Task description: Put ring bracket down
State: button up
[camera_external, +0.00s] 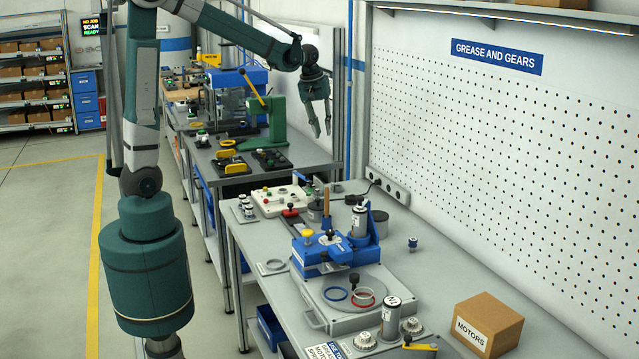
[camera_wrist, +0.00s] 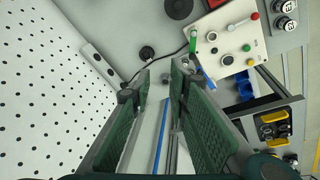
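My gripper (camera_external: 322,132) hangs in the air beyond the far end of the front bench, with its fingers pointing down. In the wrist view its two green-padded fingers (camera_wrist: 162,80) stand apart, and no object shows between them. I cannot tell for sure which part is the ring bracket. A flat pale ring (camera_external: 270,267) lies at the left edge of the front bench, well away from my gripper.
A control box (camera_external: 280,200) with coloured buttons stands at the bench's far end, also in the wrist view (camera_wrist: 228,38). A pegboard wall (camera_external: 500,150) bounds the right side. A cardboard box (camera_external: 487,323) sits at front right. A green press (camera_external: 277,125) stands on the farther bench.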

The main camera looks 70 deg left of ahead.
jog(key=s+d+r+m+t, duration=0.1)
jog(key=s+d+r+m, duration=0.15)
jog(key=s+d, duration=0.35)
jog(key=s+d+r+m+t, duration=0.1)
jog(key=s+d+r+m, duration=0.15)
jog(key=s+d, duration=0.45)
jog(key=s+d+f+m+t, duration=0.1)
jog(key=s+d+f+m, duration=0.1)
jog(key=s, duration=0.6)
jog(key=s+d+f+m+t, duration=0.1)
jog(key=s+d+m, duration=0.2)
jog(key=s, duration=0.5)
jog(key=shift+s+f+m+t+h, duration=0.15)
jog(key=shift+f+m+t+h, duration=0.2)
jog(key=shift+m, duration=0.35)
